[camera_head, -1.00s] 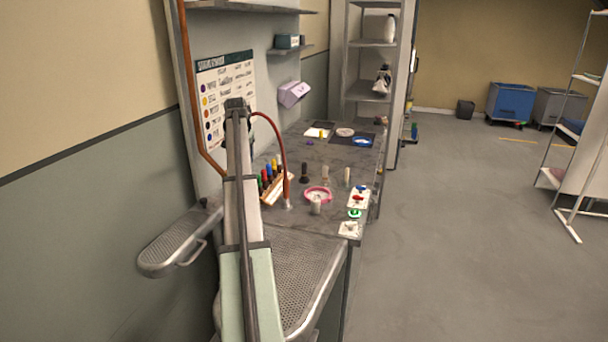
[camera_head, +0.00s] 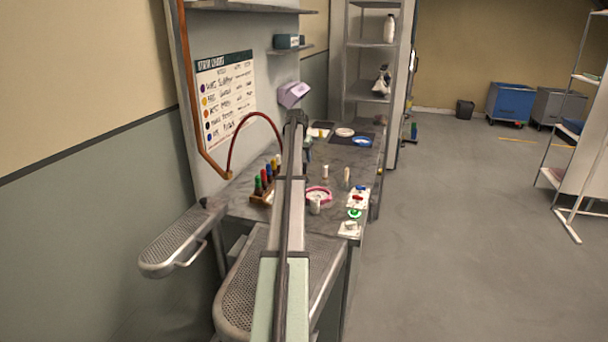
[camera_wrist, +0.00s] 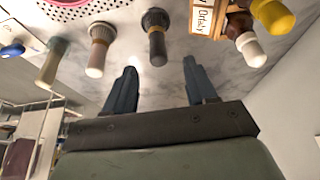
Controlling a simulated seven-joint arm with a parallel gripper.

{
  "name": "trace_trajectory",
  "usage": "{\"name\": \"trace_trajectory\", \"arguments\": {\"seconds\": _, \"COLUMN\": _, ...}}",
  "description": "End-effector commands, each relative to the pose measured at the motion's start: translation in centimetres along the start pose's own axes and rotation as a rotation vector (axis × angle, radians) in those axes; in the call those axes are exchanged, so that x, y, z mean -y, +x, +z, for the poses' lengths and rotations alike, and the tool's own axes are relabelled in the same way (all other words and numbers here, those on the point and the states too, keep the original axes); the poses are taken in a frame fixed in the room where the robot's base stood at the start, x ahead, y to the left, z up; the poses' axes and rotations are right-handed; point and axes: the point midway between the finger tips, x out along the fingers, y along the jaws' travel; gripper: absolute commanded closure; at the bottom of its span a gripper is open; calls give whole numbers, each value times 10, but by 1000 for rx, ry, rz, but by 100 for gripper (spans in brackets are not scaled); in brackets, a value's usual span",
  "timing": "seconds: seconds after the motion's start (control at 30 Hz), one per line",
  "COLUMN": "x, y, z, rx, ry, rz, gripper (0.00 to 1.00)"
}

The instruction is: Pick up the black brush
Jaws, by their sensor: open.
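The black brush (camera_wrist: 156,38) shows in the wrist view, with a dark round end and a dark handle. It lies beyond my fingertips, roughly in line with the gap between them. My gripper (camera_wrist: 160,68) is open and empty, its two blue-grey fingers apart on either side of that gap. A gap of table shows between fingers and brush, and I see no contact. In the head view my arm reaches over the worktable (camera_head: 335,225) and hides the black brush.
A brown-and-white brush (camera_wrist: 100,50) and a beige one (camera_wrist: 50,62) stand left of the black brush. A wooden rack (camera_wrist: 207,20) with capped bottles (camera_wrist: 249,48) is close on the right. A pink ring-shaped dish (camera_head: 318,194) and a red hose (camera_head: 245,125) are near my arm.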

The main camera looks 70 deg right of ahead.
Motion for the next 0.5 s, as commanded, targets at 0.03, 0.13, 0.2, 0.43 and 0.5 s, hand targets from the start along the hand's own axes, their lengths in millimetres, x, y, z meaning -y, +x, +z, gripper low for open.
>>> {"name": "trace_trajectory", "arguments": {"seconds": 0.03, "x": 0, "y": 11, "z": 0, "rx": 2, "ry": 0, "rz": 0, "gripper": 44}}
{"name": "trace_trajectory", "arguments": {"seconds": 0.13, "x": 0, "y": 26, "z": 0, "rx": 2, "ry": 0, "rz": 0, "gripper": 44}}
{"name": "trace_trajectory", "arguments": {"seconds": 0.2, "x": 0, "y": 32, "z": 0, "rx": 1, "ry": 0, "rz": 0, "gripper": 44}}
{"name": "trace_trajectory", "arguments": {"seconds": 0.43, "x": -1, "y": 44, "z": 1, "rx": 1, "ry": 0, "rz": 0, "gripper": 44}}
{"name": "trace_trajectory", "arguments": {"seconds": 0.5, "x": -1, "y": 50, "z": 2, "rx": 2, "ry": 0, "rz": 0, "gripper": 44}}
